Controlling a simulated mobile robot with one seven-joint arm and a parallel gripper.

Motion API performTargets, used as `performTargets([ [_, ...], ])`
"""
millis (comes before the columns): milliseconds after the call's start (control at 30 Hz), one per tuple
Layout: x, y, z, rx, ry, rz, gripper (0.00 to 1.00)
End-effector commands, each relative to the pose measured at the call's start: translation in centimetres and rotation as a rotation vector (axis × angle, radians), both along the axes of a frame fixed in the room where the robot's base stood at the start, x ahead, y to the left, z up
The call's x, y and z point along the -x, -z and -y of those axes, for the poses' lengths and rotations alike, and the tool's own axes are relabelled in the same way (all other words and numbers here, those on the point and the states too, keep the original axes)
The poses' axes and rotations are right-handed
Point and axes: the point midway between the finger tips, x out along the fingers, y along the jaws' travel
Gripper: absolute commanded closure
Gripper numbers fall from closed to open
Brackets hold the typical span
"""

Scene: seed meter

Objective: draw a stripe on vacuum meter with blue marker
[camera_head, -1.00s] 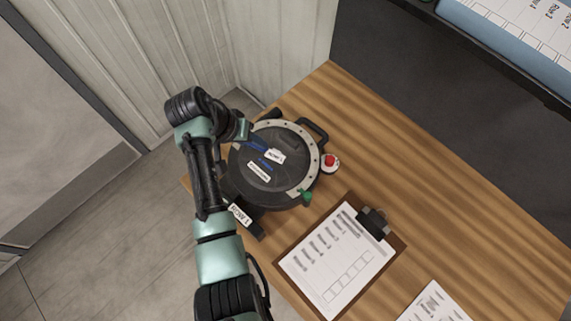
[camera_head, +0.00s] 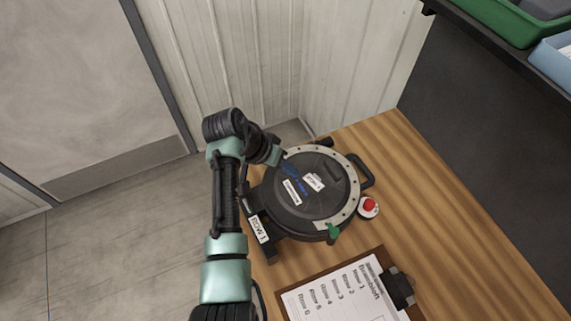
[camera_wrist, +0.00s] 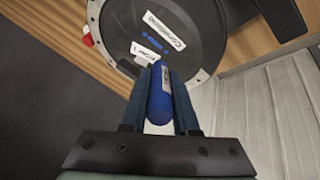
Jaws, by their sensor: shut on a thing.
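The vacuum meter (camera_head: 310,205) is a round black disc with a pale dotted rim and labels, lying on the wooden bench; it also shows in the wrist view (camera_wrist: 190,20). My gripper (camera_head: 284,168) is over the disc's upper left part. In the wrist view my gripper (camera_wrist: 160,78) is shut on the blue marker (camera_wrist: 160,95), whose body lies between the two fingers and points toward the face. The marker's tip is hidden, so I cannot tell whether it touches. A short blue mark (camera_wrist: 153,42) lies between two white labels; I cannot tell if it is drawn or printed.
A clipboard (camera_head: 345,290) lies in front. A shelf with a green bin (camera_head: 500,20) is at upper right. Bare bench (camera_head: 440,210) lies to the right.

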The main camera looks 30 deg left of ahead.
Motion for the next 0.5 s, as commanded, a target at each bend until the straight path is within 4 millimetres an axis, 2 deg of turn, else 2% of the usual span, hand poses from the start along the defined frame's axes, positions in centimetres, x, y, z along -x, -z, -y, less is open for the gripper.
performTargets([
  [33, -0.01, 0.83, 0.0, 0.0, 0.0, 0.0, 1.0],
  [133, -0.03, 1.34, -0.02, 0.0, 0.0, 0.001, 1.0],
  [500, -0.01, 1.45, -0.01, 0.0, 0.0, 0.0, 1.0],
])
